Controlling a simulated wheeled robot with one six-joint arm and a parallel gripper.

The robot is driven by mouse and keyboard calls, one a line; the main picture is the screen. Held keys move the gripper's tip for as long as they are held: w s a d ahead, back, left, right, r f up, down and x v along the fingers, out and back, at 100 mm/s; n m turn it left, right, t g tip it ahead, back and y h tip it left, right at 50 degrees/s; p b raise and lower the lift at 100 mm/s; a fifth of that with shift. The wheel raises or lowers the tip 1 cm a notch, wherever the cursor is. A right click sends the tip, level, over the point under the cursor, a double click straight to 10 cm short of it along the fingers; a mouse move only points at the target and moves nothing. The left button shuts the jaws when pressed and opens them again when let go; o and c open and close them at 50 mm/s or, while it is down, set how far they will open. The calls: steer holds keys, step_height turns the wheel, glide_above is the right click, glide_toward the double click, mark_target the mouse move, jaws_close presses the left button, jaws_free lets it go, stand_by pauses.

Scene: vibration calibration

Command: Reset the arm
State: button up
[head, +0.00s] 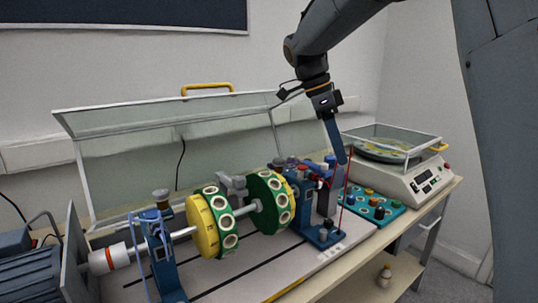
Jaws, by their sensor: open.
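My gripper (338,143) hangs from my arm at the right of the middle, pointing down. Its fingers are seen edge-on, so the gap between them hardly shows. No object is visible between them. The fingertips are above the right end of the rotor rig, near the right blue bearing stand (318,228). A thin red line shows below and beside the fingers. The rig's rotor has a yellow and green disc (203,228) and a dark green disc (268,205) on one shaft.
A clear cover (150,130) with a yellow handle (207,87) stands open behind the rig. A teal tray (372,203) with several small parts lies to the right, before a white balance (415,180) with a clear lid. A small bottle (384,275) stands on the lower shelf.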

steer(key=s+d+f+n+t+y, duration=0.1)
steer(key=s+f+n+y, duration=0.3)
steer(key=s+f+n, duration=1.5)
steer(key=s+d+f, duration=0.1)
steer(key=s+f, duration=0.3)
steer(key=s, duration=0.1)
steer(key=shift+s+f+n, duration=0.25)
steer(key=shift+f+n, duration=0.05)
stand_by(0.6)
